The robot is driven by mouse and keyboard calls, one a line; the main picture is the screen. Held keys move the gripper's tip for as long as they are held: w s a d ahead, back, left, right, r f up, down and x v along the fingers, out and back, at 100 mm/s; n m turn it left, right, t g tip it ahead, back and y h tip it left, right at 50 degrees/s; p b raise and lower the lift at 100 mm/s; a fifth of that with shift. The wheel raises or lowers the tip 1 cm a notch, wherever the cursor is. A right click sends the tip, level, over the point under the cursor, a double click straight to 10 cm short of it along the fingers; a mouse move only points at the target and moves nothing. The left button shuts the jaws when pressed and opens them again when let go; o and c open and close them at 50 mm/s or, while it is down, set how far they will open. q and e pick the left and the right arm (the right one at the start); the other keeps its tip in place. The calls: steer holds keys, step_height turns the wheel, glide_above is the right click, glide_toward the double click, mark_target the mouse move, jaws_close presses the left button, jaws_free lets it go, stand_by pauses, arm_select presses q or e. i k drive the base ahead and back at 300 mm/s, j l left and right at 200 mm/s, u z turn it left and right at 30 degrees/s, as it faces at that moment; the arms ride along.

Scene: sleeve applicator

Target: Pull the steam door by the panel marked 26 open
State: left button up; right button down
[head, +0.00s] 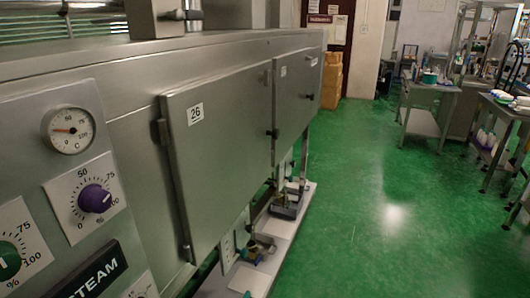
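The steam door (222,150) is a flat grey metal panel on the side of a long steel machine, left of centre in the head view. A white label marked 26 (195,114) is near its upper left corner. The door looks shut against the machine. Neither of my grippers is in view.
A second door (298,92) adjoins it farther along. Left are a dial gauge (69,130), a purple knob (95,198) and a STEAM sign (92,279). A pale base ledge (262,262) runs below. Green floor (370,190) is clear; workbenches (428,108) stand right.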

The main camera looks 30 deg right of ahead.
mark_target(221, 134)
steer(key=z, duration=0.85)
steer(key=k, duration=0.05)
